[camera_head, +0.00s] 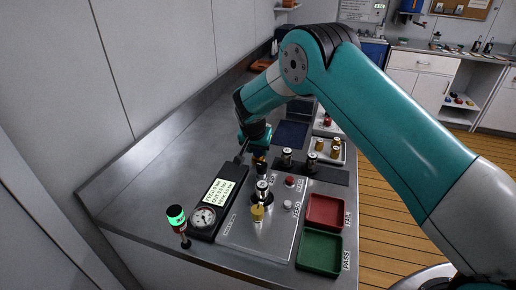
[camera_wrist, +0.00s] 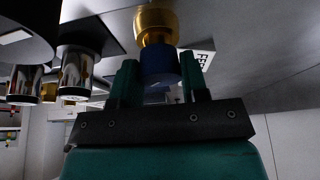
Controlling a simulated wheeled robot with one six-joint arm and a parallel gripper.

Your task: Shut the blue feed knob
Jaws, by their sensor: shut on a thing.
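The blue feed knob (camera_wrist: 158,66) sits below a brass fitting (camera_wrist: 156,24) in the wrist view. My gripper (camera_wrist: 159,76) is shut on the knob, with one dark green finger on each side of it. In the head view my gripper (camera_head: 260,158) is low over the back of the fill panel (camera_head: 243,233). The knob is mostly hidden behind the gripper there, and its turn angle cannot be told. A screen (camera_head: 218,191) with FEED, OUT and PEAK lines and a round gauge (camera_head: 202,217) stand left of the panel. The readings are too small to be sure of.
A green-lit lamp (camera_head: 177,219) stands at the front left. A brass knob (camera_head: 257,212) and a small cylinder (camera_head: 262,190) stand on the panel. A red tray (camera_head: 341,202) and a green tray (camera_head: 337,236) are at right. More cylinders stand behind. The left bench is clear.

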